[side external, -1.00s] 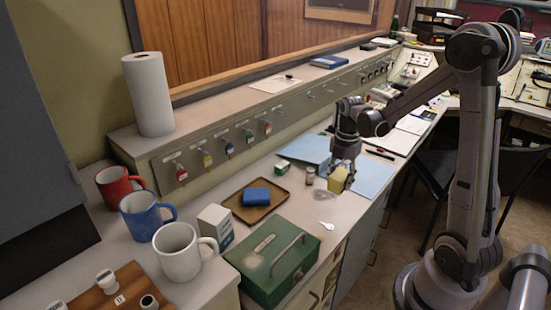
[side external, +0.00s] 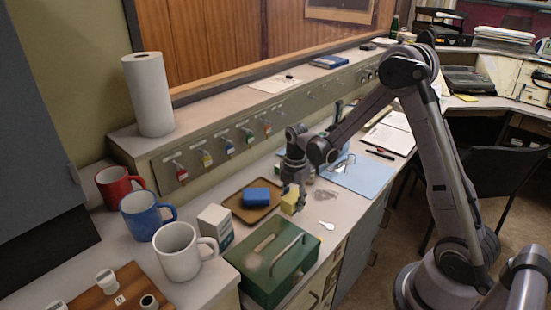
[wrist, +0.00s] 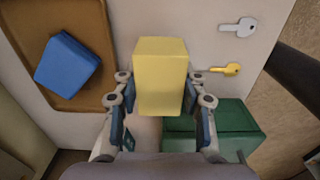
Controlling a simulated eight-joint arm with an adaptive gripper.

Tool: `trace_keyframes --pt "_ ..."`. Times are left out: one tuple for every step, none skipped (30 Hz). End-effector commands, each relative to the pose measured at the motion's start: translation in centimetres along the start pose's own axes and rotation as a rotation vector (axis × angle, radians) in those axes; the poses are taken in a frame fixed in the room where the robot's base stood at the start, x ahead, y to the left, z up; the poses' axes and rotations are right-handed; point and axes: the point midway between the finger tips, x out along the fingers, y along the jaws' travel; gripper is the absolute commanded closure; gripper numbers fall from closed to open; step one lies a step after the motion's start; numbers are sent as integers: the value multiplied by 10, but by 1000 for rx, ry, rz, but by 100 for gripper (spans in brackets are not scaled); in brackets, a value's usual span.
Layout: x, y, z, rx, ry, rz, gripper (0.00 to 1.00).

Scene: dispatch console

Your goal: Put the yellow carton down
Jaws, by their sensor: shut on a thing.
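My gripper (side external: 292,184) is shut on the yellow carton (side external: 289,201), a plain pale yellow block. The wrist view shows the carton (wrist: 160,88) squeezed between the two fingers of my gripper (wrist: 160,75), one on each side. The carton is over the pale counter (wrist: 205,50), just right of the brown tray (wrist: 84,22). I cannot tell whether its underside touches the counter. Part of the counter below it is hidden by the carton and fingers.
A blue block (side external: 256,196) lies on the tray (side external: 233,208). A green metal box (side external: 250,266) with a handle stands close in front. A white box (side external: 215,225) and mugs stand left.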

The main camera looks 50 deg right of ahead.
Motion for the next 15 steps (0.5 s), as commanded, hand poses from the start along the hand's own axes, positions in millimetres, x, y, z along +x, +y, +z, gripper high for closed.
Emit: trace_keyframes --pt "6 0 0 0 0 0 91" --pt "10 0 0 0 0 0 91" --pt "15 0 0 0 0 0 91" --pt "20 0 0 0 0 0 91" --pt "23 0 0 0 0 1 91" --pt "28 0 0 0 0 1 91" --pt "31 0 0 0 0 1 91" --pt "33 0 0 0 0 1 91" --pt "35 0 0 0 0 1 91" --pt "37 0 0 0 0 1 91" --pt "37 0 0 0 0 1 91" --pt "38 0 0 0 0 1 91" --pt "38 0 0 0 0 1 91" --pt "38 0 0 0 0 1 91" --pt "37 0 0 0 0 1 91"
